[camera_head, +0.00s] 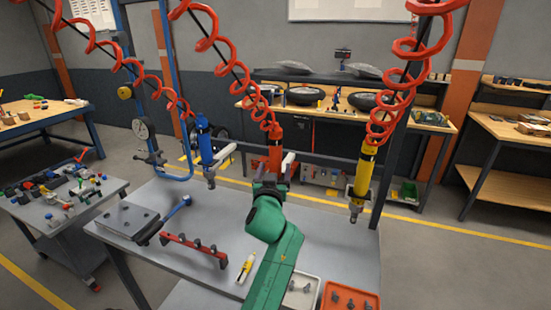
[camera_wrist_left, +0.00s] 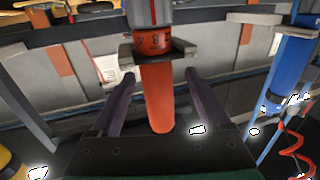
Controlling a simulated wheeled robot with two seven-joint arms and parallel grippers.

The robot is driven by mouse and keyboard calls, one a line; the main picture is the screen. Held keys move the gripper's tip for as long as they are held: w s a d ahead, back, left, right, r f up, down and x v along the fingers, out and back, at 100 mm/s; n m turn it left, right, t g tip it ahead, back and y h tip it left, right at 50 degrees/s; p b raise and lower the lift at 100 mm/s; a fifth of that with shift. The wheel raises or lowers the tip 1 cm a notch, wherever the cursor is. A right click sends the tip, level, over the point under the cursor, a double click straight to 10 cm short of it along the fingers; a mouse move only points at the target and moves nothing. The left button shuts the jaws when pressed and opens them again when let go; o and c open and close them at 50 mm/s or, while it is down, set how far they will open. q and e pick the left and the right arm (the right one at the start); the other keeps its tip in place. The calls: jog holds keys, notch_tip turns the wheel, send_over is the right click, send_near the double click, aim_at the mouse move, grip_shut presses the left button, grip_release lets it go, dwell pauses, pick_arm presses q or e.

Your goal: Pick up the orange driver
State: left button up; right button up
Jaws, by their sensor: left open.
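The orange driver (camera_head: 275,146) hangs from a red coiled hose above the workbench. In the left wrist view the orange driver (camera_wrist_left: 157,90) lies between the two open fingers of my left gripper (camera_wrist_left: 157,50). My right gripper is not in view.
A blue driver (camera_head: 206,146) hangs to the left and a yellow driver (camera_head: 363,178) to the right, both close by. The bench (camera_head: 330,240) holds a red rack (camera_head: 195,248), a white tray (camera_head: 303,291) and an orange tray (camera_head: 351,297). A tool cart (camera_head: 60,200) stands left.

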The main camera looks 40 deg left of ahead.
aim_at(277, 160)
pick_arm(q)
jog(key=x, duration=0.2)
jog(key=p+x, duration=0.1)
jog(key=x, duration=0.1)
jog(key=shift+d+r+p, duration=0.15)
jog(key=shift+r+p, duration=0.1)
jog(key=shift+p, duration=0.05)
jog(key=shift+w+f, duration=0.25)
jog(key=shift+r, duration=0.1)
grip_shut()
jog(key=shift+r, duration=0.15)
